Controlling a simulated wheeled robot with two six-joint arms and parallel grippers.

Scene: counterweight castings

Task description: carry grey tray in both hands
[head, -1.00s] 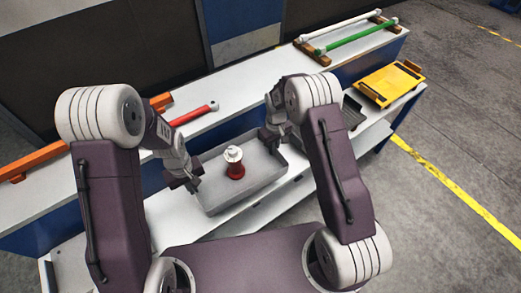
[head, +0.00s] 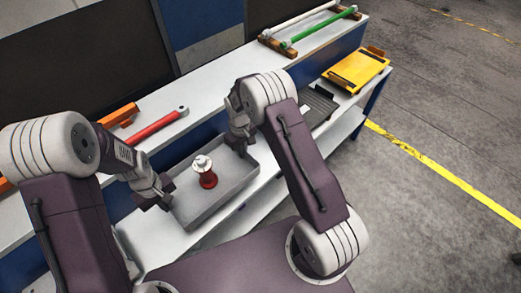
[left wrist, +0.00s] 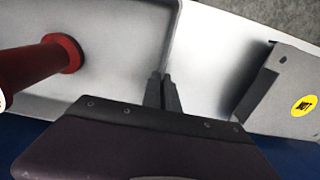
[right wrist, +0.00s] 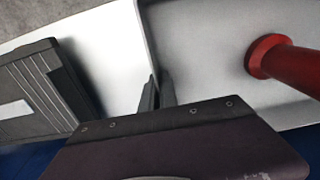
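The grey tray (head: 190,226) is over the white lower shelf in front of the raised bench. I cannot tell whether it touches the shelf. A red casting with a white top (head: 207,178) stands upright in it, its red part also in the left wrist view (left wrist: 35,66) and right wrist view (right wrist: 285,65). My left gripper (head: 160,198) is shut on the tray's left end wall; its fingers (left wrist: 163,90) straddle the rim. My right gripper (head: 240,146) is shut on the right end wall, fingers (right wrist: 156,90) at the rim.
A dark grey flat item (head: 318,106) and a yellow platform (head: 356,71) lie right of the tray. A red bar (head: 155,127) and a rack with a green bar (head: 318,28) lie on the raised bench. A grey part with a yellow label (left wrist: 290,90) lies beyond the left wall.

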